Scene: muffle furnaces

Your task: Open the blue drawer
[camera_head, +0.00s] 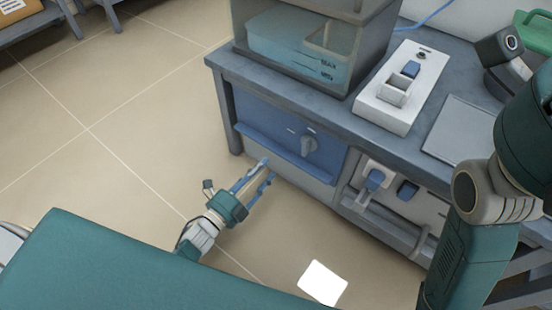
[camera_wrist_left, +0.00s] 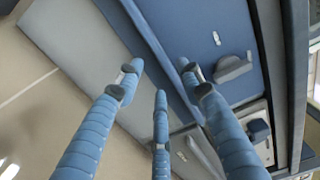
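The blue drawer (camera_head: 268,117) is the wide blue front under the left part of the grey bench, with a projecting lip along its bottom and a grey knob (camera_head: 309,145) on its right part. It looks shut. In the left wrist view the blue drawer front (camera_wrist_left: 190,35) fills the upper middle, with its knob (camera_wrist_left: 234,67) to the right. My left gripper (camera_head: 265,170) is just in front of and below the drawer's lip. In the left wrist view its blue fingers (camera_wrist_left: 160,77) are spread and hold nothing. Touching cannot be told. My right gripper is not visible.
The bench top (camera_head: 232,66) carries a see-through bin (camera_head: 300,48) and a white switch box (camera_head: 402,88). Right of the drawer is a white panel with blue fittings (camera_head: 408,190). My right arm covers the right side. The tiled floor at left is open.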

